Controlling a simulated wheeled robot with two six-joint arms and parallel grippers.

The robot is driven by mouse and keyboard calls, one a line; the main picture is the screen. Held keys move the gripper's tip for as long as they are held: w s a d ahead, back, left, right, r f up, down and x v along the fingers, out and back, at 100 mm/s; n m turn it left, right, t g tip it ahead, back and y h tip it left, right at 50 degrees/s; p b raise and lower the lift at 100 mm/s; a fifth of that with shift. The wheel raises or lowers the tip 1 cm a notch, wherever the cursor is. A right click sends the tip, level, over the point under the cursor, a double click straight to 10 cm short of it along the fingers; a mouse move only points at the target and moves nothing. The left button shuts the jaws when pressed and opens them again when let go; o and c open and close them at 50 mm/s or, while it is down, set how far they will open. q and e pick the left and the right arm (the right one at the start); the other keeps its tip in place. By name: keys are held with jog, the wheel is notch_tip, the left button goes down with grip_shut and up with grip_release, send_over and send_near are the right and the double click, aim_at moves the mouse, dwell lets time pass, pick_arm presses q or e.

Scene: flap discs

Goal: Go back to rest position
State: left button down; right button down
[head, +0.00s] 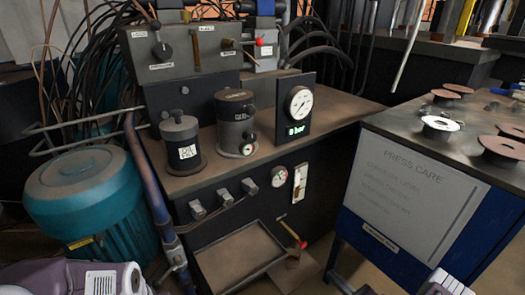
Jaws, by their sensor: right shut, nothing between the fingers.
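My right gripper (447,284) shows only in part at the bottom edge of the head view, right of centre. It is shut and empty, in front of the blue cabinet with the PRESS CARE sign (418,190). My left gripper is not in view. Several brown flap discs (505,147) lie on the dark bench top at the right, and a white-rimmed spool-like piece (440,125) lies among them. The gripper is apart from all of them.
A press unit with a gauge (299,103), two dark cylinders (181,145) and levers stands in the middle. A tray (240,258) sits low at its front, with a red-tipped handle (293,236) beside it. A teal motor (90,205) stands left. A grey-purple body fills the bottom left corner.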

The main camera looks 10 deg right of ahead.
jog(key=w+a+r+n+g+y+p, duration=0.1)
jog(key=w+a+r+n+g+y, duration=0.1)
jog(key=w+a+r+n+y, duration=0.3)
jog(key=w+a+r+n+g+y, duration=0.1)
jog(key=w+a+r+n+g, duration=0.15)
jog(key=r, duration=0.45)
jog(key=s+a+r+n+g+y, duration=0.1)
jog(key=a+r+n+g, duration=0.3)
jog(key=a, duration=0.2)
jog(key=s+a+r+n+g+y, duration=0.1)
jog(key=a+r+n+g, duration=0.25)
jog(key=a, duration=0.35)
jog(key=s+a+r+n+g+h+p, duration=0.1)
jog(key=s+a+n+g+h, duration=0.3)
jog(key=s, duration=0.3)
jog(key=s+a+r+n+g+h, duration=0.1)
jog(key=s+a+n+g+h, duration=0.15)
jog(key=s+a+n, duration=0.35)
jog(key=s+d+f+n+t+h, duration=0.1)
jog(key=s+d+f+n+h, duration=0.2)
jog(key=d, duration=0.4)
jog(key=d+f+n+t+h, duration=0.1)
jog(key=d+n+t+h, duration=0.15)
jog(key=d+h, duration=0.4)
notch_tip(320, 180, up, 38)
jog(key=p, duration=3.8)
jog(key=shift+w+d+f+n+y+p, duration=0.15)
jog(key=shift+w+d+n+y+p, duration=0.15)
jog(key=shift+w+d+n+y, duration=0.1)
